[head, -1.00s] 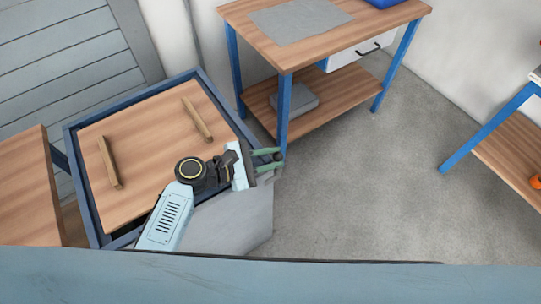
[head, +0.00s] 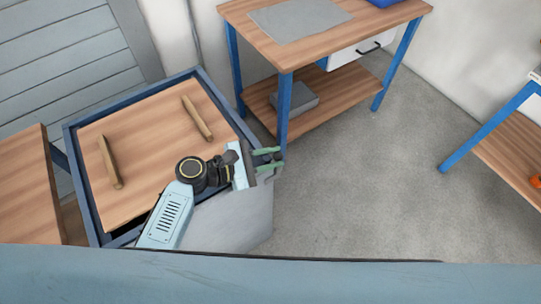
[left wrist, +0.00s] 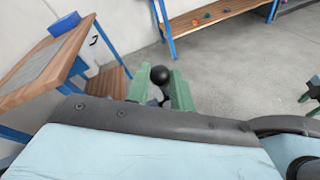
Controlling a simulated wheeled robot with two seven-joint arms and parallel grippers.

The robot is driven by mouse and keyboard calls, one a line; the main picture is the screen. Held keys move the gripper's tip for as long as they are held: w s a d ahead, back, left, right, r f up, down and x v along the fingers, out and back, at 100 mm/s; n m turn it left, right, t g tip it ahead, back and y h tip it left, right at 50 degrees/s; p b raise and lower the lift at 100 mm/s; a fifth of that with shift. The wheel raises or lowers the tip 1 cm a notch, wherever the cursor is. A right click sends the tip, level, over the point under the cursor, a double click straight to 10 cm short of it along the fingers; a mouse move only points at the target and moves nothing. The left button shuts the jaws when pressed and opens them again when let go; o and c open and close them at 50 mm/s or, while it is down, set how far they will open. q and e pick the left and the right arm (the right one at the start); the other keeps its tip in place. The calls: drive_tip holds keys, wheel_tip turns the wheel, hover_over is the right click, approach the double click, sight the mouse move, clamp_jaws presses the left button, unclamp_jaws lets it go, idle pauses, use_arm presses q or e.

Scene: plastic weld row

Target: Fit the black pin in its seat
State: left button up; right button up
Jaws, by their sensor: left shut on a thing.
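My left gripper (head: 268,159) is out past the right edge of the blue-framed wood-topped stand in the head view. Its green fingers are shut on the black pin (head: 277,156), which shows only as a small dark piece there. In the left wrist view the pin's round black head (left wrist: 160,75) stands between the two green fingers (left wrist: 159,92); the rest of it is mostly hidden. I cannot make out the pin's seat in either view.
The stand (head: 73,165) carries two wooden bars (head: 197,118). A blue-legged workbench (head: 340,38) with a grey mat (head: 300,18) stands behind to the right, a grey block (head: 294,98) on its shelf. Another bench (head: 512,150) is at far right. Open floor (head: 370,190) lies between.

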use_arm(q)
drive_tip(key=shift+s+f+b, duration=0.25)
drive_tip(key=shift+f+b, duration=0.05)
drive_tip(key=shift+f, duration=0.3)
idle(0.5)
drive_tip(key=o, duration=1.5)
drive_tip(key=shift+f, duration=0.1)
drive_tip(key=shift+c, duration=0.2)
drive_tip(key=shift+w+r+p, duration=0.1)
drive_tip(key=shift+r+p, duration=0.6)
drive_tip(key=shift+p, duration=0.1)
wheel_tip(320, 180, up, 6)
drive_tip(key=p, duration=0.5)
drive_tip(key=shift+p, duration=0.3)
drive_tip(key=shift+w, duration=0.15)
